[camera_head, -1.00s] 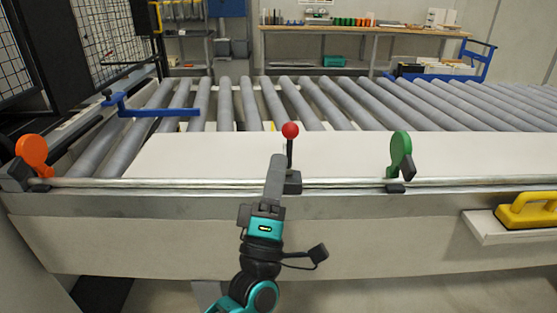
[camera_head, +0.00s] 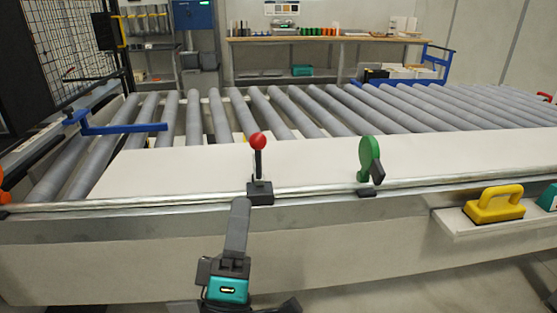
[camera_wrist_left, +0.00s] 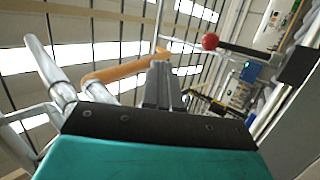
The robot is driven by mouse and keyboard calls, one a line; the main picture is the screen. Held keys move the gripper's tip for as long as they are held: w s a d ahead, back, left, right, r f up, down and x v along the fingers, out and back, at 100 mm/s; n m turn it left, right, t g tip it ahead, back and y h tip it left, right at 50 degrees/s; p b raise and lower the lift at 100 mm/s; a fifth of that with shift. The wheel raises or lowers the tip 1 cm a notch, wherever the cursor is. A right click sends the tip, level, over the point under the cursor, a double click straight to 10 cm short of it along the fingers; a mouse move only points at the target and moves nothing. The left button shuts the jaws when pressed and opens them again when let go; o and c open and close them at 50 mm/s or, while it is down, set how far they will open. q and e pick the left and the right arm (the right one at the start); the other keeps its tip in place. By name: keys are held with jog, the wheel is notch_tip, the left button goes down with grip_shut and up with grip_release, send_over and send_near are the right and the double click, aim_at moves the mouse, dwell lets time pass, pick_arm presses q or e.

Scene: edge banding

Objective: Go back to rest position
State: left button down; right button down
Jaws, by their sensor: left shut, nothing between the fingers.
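My left gripper (camera_head: 238,212) is at the lower middle of the head view, in front of the conveyor's metal front rail. It is shut and empty, with its fingers pointing up just below the base of the red-knobbed lever (camera_head: 258,143). A gap to the lever cannot be judged exactly. In the left wrist view the shut fingers (camera_wrist_left: 161,75) stand at the centre, and the red knob (camera_wrist_left: 210,41) shows beyond them to the right. My right gripper is not in view.
A white panel (camera_head: 330,163) lies on the roller conveyor (camera_head: 300,110). A green paddle (camera_head: 369,158) stands on the rail. A yellow-handled tool (camera_head: 494,204) rests on a side shelf at the right. A blue arm (camera_head: 120,128) extends over the rollers at left.

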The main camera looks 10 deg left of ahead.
pick_arm(q)
notch_tip(320, 180, down, 10)
jog(key=d+m+g+h, duration=0.1)
jog(key=m+g+h, duration=0.4)
jog(key=m, duration=0.4)
jog(key=s+a+f+m+g+y, duration=0.1)
jog(key=s+a+f+m+g, duration=0.1)
jog(key=f, duration=0.5)
jog(key=s+a+f+m+g+y, duration=0.1)
jog(key=s+a+f+m+g, duration=0.1)
jog(key=s+f+m+g, duration=0.2)
jog(key=s+a+f+m+g, duration=0.3)
jog(key=f+g, duration=0.1)
jog(key=f, duration=0.7)
jog(key=shift+s+g+y, duration=0.3)
jog(key=shift+y, duration=0.1)
